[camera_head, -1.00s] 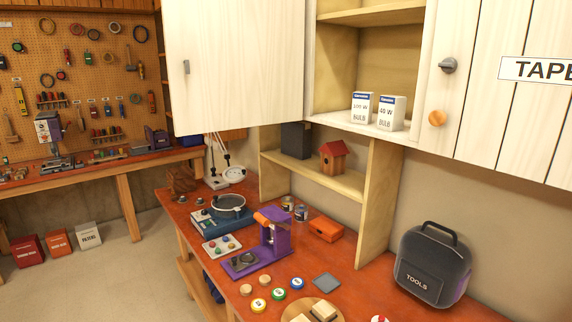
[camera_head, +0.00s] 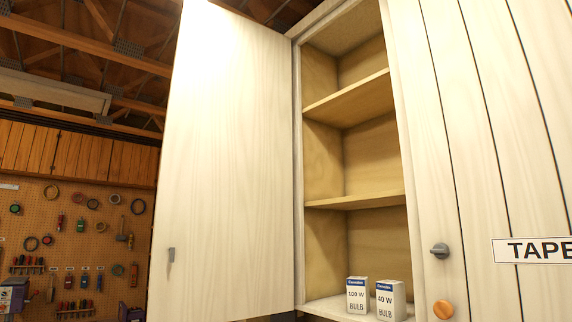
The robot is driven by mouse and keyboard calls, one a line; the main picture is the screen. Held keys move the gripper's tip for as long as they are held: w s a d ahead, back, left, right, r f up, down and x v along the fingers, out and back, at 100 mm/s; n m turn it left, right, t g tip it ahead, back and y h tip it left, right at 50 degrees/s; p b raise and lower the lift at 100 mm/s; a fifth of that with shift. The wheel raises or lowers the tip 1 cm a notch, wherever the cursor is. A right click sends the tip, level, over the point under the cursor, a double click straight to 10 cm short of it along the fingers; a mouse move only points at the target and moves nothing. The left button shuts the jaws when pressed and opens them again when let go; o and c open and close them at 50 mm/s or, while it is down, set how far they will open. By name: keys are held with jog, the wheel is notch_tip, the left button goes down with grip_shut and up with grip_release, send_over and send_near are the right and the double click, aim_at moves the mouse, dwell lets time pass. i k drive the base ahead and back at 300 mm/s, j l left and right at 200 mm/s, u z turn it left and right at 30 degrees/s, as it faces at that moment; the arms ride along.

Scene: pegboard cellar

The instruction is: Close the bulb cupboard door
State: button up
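The bulb cupboard (camera_head: 375,150) stands open at the centre right, with bare wooden shelves. A 100 W bulb box (camera_head: 357,296) and a 40 W bulb box (camera_head: 391,300) stand side by side on its bottom shelf. Its pale wooden door (camera_head: 230,170) is swung wide open to the left, hinged on the cupboard's left side. A small grey handle (camera_head: 171,256) sits low near the door's free left edge. My gripper is not in view.
To the right is a closed planked door with a grey knob (camera_head: 439,250), an orange knob (camera_head: 443,310) and a TAPE label (camera_head: 535,250). A pegboard (camera_head: 90,235) with tools hangs on the far left wall. Roof beams and a ceiling lamp (camera_head: 50,90) are above.

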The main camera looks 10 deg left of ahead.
aim_at(224, 200)
jog(key=i+j+z, duration=0.15)
jog(key=j+z, duration=0.2)
jog(key=j, duration=0.15)
jog(key=i+j+z, duration=0.1)
jog(key=j+z, duration=0.3)
jog(key=j, duration=0.15)
jog(key=j+z, duration=0.35)
jog(key=j, duration=0.2)
